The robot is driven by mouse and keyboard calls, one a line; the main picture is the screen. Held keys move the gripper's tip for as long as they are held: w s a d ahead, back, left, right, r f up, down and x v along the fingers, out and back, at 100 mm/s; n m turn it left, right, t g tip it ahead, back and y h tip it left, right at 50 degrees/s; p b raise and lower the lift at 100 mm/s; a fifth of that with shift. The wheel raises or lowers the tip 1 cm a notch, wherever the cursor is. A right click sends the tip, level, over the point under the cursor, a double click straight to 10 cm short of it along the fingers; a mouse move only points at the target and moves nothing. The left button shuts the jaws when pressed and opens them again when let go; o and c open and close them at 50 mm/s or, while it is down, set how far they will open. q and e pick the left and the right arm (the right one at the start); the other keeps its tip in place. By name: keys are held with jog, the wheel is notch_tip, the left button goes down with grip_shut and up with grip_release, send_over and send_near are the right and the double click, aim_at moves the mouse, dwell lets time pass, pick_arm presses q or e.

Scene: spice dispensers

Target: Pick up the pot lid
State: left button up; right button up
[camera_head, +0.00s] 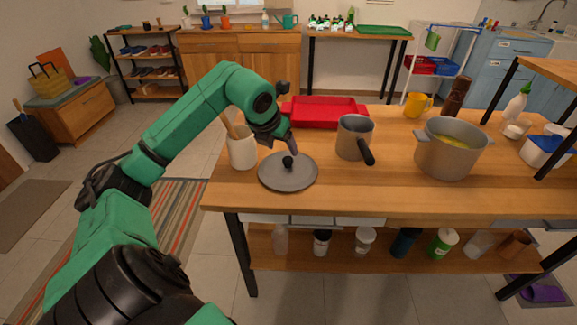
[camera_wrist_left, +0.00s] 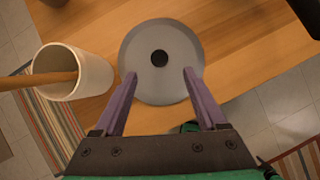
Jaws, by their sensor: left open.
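The pot lid (camera_head: 288,178) is a grey disc with a round black knob (camera_head: 288,161), lying flat on the wooden table near its left front corner. My left gripper (camera_head: 292,150) is above the lid, close to the knob in the head view. In the left wrist view my left gripper (camera_wrist_left: 157,75) is open and empty, its fingers spread to either side over the lid (camera_wrist_left: 160,85). The knob (camera_wrist_left: 159,58) shows beyond the line between the fingertips. The uncovered pot (camera_head: 449,152) with yellowish contents stands at the right of the table. My right gripper is not in view.
A white crock (camera_head: 242,150) with a wooden utensil stands just left of the lid, also beside the left finger in the wrist view (camera_wrist_left: 88,75). A grey saucepan (camera_head: 354,140) stands to the right. A red tray (camera_head: 325,112) lies behind. The table front between lid and pot is clear.

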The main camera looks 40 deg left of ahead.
aim_at(287, 159)
pick_arm(q)
jog(key=p+x, duration=0.1)
jog(key=x, duration=0.7)
jog(key=shift+s, duration=0.1)
grip_shut()
